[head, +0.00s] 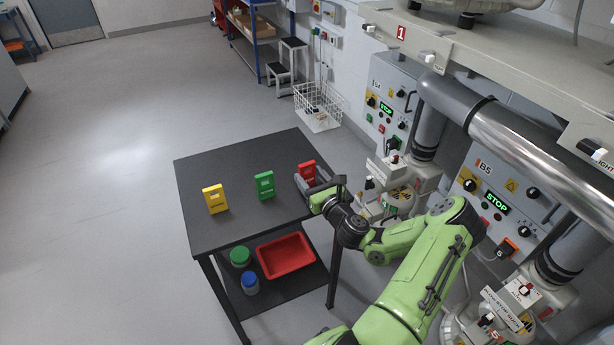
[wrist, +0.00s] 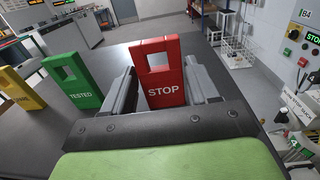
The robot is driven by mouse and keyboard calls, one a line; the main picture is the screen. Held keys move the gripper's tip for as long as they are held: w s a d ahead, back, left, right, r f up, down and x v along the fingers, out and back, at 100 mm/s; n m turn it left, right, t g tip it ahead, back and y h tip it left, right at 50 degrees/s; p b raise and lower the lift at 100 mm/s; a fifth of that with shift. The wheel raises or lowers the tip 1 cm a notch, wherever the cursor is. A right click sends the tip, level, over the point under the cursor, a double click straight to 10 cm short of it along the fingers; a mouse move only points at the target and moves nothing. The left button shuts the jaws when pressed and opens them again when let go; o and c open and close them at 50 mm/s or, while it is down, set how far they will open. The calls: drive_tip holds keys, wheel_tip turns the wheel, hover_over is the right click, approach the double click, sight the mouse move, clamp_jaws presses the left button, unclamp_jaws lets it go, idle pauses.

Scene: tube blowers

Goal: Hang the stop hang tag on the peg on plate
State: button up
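The red STOP hang tag (head: 307,173) stands upright near the right edge of the dark table. It also shows in the wrist view (wrist: 166,75), with a square hole near its top. My gripper (head: 318,189) is at the tag, and in the wrist view its two fingers (wrist: 160,88) lie on either side of it. The fingers look open, with a gap showing on the left side. A small white lettered plate (wrist: 298,107) shows at the right of the wrist view.
A green TESTED tag (head: 264,185) and a yellow tag (head: 215,198) stand on the table (head: 240,152) to the left. A red bin (head: 286,257) and two jars sit on the lower shelf. Blower panels (head: 393,95) and pipes (head: 520,130) crowd the right side.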

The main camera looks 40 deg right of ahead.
drive_tip(key=c, duration=0.6)
wheel_tip(320, 180, up, 10)
drive_tip(key=p, duration=0.4)
